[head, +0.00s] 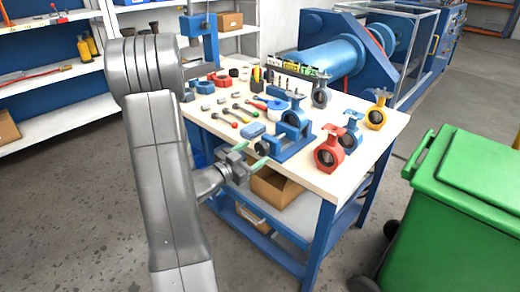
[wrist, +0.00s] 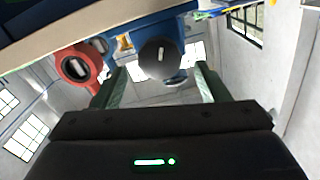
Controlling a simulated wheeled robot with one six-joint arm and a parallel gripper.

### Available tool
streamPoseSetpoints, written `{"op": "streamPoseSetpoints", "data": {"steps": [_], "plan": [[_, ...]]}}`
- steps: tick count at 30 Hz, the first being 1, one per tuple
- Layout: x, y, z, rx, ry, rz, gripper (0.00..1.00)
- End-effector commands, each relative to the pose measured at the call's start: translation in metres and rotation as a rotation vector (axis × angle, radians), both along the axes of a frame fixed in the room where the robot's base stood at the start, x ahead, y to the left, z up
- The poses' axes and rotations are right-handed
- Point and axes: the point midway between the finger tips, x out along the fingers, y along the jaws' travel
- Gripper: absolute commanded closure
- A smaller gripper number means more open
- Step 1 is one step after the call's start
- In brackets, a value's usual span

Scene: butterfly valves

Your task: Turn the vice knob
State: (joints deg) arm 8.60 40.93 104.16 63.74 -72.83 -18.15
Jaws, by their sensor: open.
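The blue vice (head: 292,146) stands at the near edge of the workbench. Its round black knob (head: 262,148) faces my gripper; in the wrist view the knob (wrist: 160,57) appears as a dark disc with a small light slot mark. My gripper (head: 250,156) is open at the bench edge, its green fingertips close to the knob. In the wrist view the fingers (wrist: 160,72) stand left and right of the knob, with a gap on each side. I see no contact, and the exact depth between fingertips and knob is hard to tell.
A red butterfly valve (head: 329,154) stands right of the vice; it also shows in the wrist view (wrist: 80,68). Blue (head: 351,138) and yellow (head: 377,115) valves stand further right. Loose tools cover the workbench (head: 365,160). A green bin (head: 465,190) stands at the right.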

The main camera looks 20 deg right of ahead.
Motion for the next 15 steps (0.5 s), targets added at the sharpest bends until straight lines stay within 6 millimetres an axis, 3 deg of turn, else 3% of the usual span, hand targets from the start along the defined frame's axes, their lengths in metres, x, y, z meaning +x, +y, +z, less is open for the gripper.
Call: {"op": "streamPoseSetpoints", "data": {"steps": [6, 15], "plan": [[0.011, -0.028, 0.000, -0.001, 0.001, -0.001, 0.32], [0.015, -0.037, 0.000, -0.001, 0.001, 0.001, 0.32]]}}
